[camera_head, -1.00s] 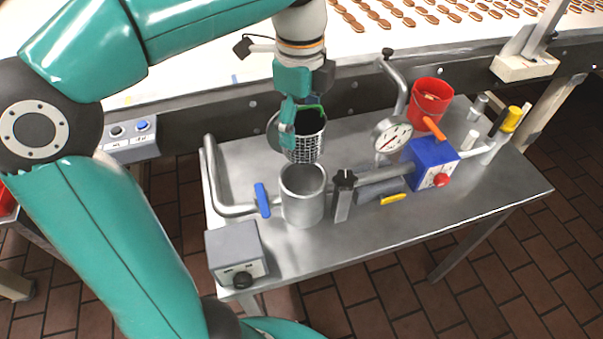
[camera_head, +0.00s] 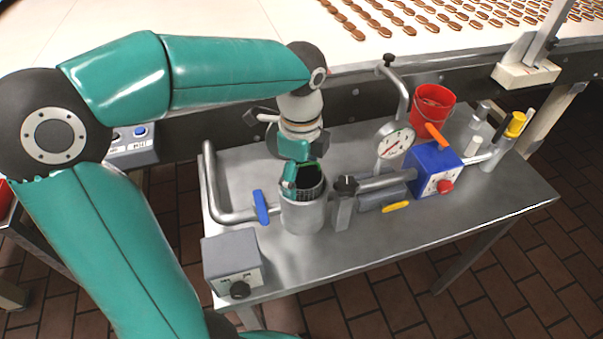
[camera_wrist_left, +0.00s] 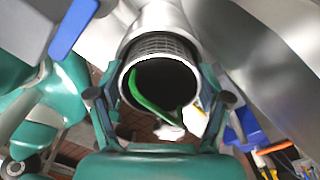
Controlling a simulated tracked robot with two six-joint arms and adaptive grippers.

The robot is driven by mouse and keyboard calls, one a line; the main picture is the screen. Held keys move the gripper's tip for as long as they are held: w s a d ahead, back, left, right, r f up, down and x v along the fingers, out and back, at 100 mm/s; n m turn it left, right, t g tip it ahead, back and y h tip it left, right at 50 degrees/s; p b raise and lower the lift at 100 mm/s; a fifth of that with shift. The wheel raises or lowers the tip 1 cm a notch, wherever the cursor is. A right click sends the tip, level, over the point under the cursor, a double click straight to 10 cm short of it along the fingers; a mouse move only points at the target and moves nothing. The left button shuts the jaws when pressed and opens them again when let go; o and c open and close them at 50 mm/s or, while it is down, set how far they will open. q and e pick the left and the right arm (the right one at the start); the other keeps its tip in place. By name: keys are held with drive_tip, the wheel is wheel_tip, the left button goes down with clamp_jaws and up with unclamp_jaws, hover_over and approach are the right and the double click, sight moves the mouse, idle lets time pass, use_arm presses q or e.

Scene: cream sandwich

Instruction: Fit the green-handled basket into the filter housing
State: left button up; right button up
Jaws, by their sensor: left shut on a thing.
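The basket (camera_head: 307,191) is a grey mesh cylinder, upright, with its lower part inside the mouth of the filter housing (camera_head: 302,219). A band of mesh still shows above the housing's rim. Its green handle (camera_wrist_left: 147,98) shows across the dark opening in the left wrist view, where the mesh wall (camera_wrist_left: 160,47) is also visible. My left gripper (camera_head: 296,183) is shut on the basket at its top, right above the housing. The housing is an open metal cylinder on the steel table. The basket's bottom is hidden inside it. My right gripper is not in view.
A blue-handled valve (camera_head: 261,206) is close left of the housing, and a black-knobbed post (camera_head: 343,205) is close right. A gauge (camera_head: 394,140), blue box (camera_head: 433,167) and red bucket (camera_head: 433,104) stand further right. A grey control box (camera_head: 232,262) sits at front left.

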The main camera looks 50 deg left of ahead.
sight(301, 172)
use_arm(q)
drive_tip(key=shift+f+b, duration=0.4)
drive_tip(key=shift+f, duration=0.05)
drive_tip(key=shift+s+f, duration=0.1)
drive_tip(key=shift+f, duration=0.05)
drive_tip(key=o, duration=0.9)
drive_tip(key=shift+f, duration=0.1)
drive_tip(key=shift+o, duration=0.2)
drive_tip(key=shift+r+p, duration=0.45)
drive_tip(key=shift+r, duration=0.3)
wheel_tip(301, 172, up, 12)
drive_tip(key=p, duration=0.2)
